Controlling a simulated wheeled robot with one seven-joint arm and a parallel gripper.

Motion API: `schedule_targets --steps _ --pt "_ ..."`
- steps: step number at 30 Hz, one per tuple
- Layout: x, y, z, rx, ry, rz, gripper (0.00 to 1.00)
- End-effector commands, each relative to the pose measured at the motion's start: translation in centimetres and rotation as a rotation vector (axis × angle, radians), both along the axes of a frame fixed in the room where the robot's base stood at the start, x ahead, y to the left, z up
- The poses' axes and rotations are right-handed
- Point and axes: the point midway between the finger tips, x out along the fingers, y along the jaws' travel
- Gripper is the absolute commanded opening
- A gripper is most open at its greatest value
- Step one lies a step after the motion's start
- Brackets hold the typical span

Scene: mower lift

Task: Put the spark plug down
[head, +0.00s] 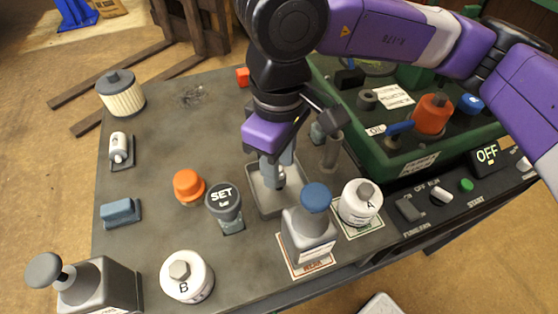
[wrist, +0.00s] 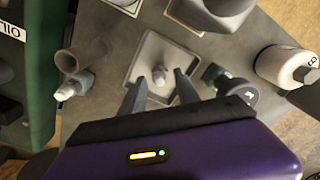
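My gripper (head: 275,172) points down over a square grey tray (head: 262,205) on the dark bench. In the wrist view its two fingers (wrist: 160,88) stand apart, with visible gaps on both sides of a small light-grey spark plug (wrist: 159,74). The plug is within the tray's outline (wrist: 143,50) and seems to stand roughly upright. In the head view the spark plug (head: 281,178) is partly hidden by the fingers. Its contact with the tray floor is hard to make out.
A grey tube (head: 331,150) stands right of the tray. The SET knob (head: 224,200) and orange knob (head: 188,185) are left. A blue-topped block (head: 308,230) and canister A (head: 359,203) stand in front. The green mower deck (head: 415,165) is right. The bench's back left is fairly clear.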

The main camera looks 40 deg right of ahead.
Motion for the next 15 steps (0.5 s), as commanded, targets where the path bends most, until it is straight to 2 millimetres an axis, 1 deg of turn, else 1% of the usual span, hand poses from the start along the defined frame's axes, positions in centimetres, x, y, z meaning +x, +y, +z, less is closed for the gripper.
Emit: schedule_targets --steps 7,10,13,15 --pt "0.0 0.0 0.0 0.000 0.000 0.000 0.38" --pt "0.0 0.0 0.4 0.000 0.000 0.000 0.38" --pt "0.1 -0.1 1.5 -0.003 -0.003 0.000 0.38" --pt "0.1 0.0 2.8 -0.003 -0.004 0.001 0.38"
